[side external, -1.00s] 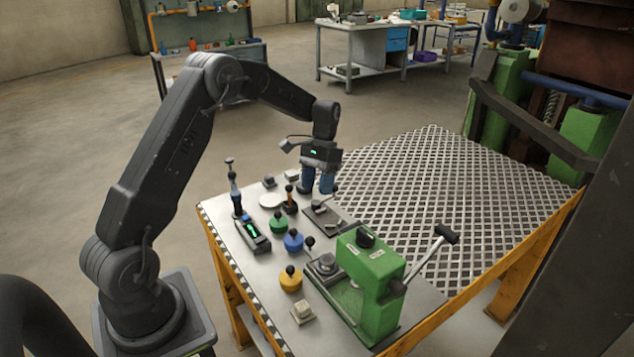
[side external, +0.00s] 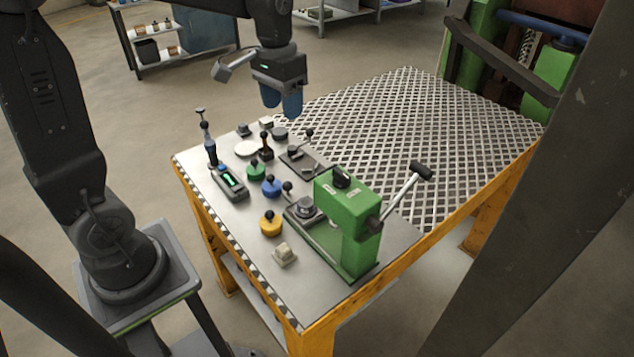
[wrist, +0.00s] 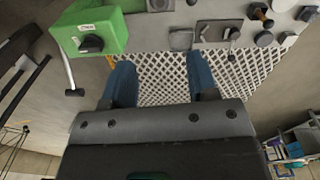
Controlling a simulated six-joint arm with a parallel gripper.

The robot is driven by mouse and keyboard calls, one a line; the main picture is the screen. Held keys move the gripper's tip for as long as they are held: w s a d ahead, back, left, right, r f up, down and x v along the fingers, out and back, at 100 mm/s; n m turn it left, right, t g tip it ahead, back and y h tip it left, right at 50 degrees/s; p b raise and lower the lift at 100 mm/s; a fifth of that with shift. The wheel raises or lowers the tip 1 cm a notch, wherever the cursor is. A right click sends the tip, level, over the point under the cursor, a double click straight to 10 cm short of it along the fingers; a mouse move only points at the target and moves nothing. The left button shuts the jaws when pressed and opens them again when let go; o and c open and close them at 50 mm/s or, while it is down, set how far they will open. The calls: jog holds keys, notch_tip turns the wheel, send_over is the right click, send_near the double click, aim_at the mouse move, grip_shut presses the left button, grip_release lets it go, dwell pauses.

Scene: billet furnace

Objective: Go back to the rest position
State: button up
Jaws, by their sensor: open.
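My gripper (side external: 282,102) has blue fingers and hangs above the far edge of the workbench (side external: 228,207). In the side view its fingers overlap and look empty. In the wrist view my gripper (wrist: 163,85) shows its two blue fingers spread well apart, with only the lattice surface below between them. It is open and holds nothing. The fingers are clear of the small parts on the bench.
The green press (side external: 352,225) with its long lever stands at the bench's front right. Yellow (side external: 270,226), blue (side external: 271,187) and green (side external: 253,170) knobs and a handheld device (side external: 231,184) lie nearby. The lattice top (side external: 400,125) is bare.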

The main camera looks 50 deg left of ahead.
jog(key=s+d+r+t, duration=0.1)
jog(key=s+d+t, duration=0.1)
jog(key=s, duration=0.5)
jog(key=s+d+m+t, duration=0.1)
jog(key=s+d+t, duration=0.2)
jog(key=s+d, duration=0.2)
jog(key=s, duration=0.3)
jog(key=shift+r+y, duration=0.3)
jog(key=shift+r, duration=0.1)
